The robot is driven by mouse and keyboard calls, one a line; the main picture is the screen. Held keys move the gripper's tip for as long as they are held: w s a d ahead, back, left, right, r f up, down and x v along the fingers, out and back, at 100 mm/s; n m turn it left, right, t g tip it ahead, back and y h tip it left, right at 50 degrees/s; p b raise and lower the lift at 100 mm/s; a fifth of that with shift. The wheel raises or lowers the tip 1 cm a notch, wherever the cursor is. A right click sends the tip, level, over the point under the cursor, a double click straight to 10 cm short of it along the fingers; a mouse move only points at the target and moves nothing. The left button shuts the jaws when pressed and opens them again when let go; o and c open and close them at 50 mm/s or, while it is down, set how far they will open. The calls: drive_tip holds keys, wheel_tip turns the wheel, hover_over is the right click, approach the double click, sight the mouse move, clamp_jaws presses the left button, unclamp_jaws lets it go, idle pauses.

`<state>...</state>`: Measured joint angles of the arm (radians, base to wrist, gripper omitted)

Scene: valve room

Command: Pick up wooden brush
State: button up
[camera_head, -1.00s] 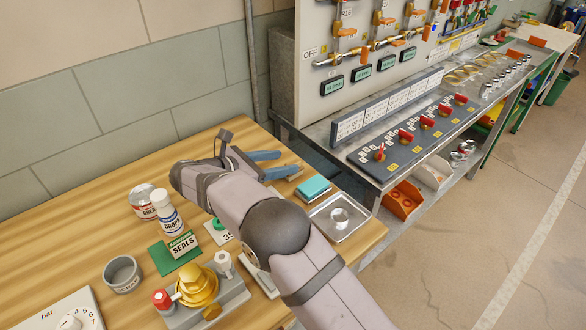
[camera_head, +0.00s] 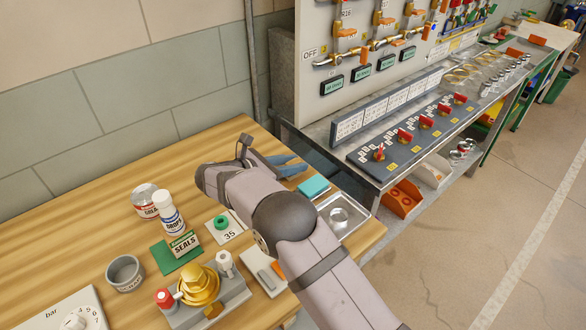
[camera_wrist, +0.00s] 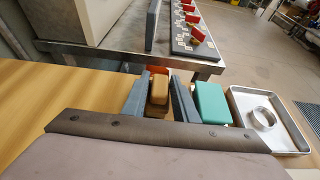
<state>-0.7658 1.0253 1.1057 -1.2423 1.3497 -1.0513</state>
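The wooden brush (camera_wrist: 160,92) shows in the wrist view as a small tan-brown block between the two grey-blue fingers of my gripper (camera_wrist: 161,95). The fingers stand on either side of it, with a narrow gap at the left finger. My gripper looks open around the brush; contact is not clear. In the head view my gripper (camera_head: 287,166) is low over the far right part of the wooden bench, and my wrist and fingers hide the brush there.
A teal block (camera_head: 314,187) lies close to the right finger. Beyond it is a metal tray (camera_head: 357,221) with a ring (camera_head: 339,216). The steel console bench (camera_head: 318,135) stands behind. Cans, a seals sign (camera_head: 184,243) and a brass valve (camera_head: 199,284) are at the left.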

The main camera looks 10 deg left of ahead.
sight(293, 161)
drive_tip(key=shift+c, duration=0.9)
wheel_tip(293, 161, up, 10)
drive_tip(key=shift+r+b, duration=0.1)
drive_tip(key=shift+b, duration=0.5)
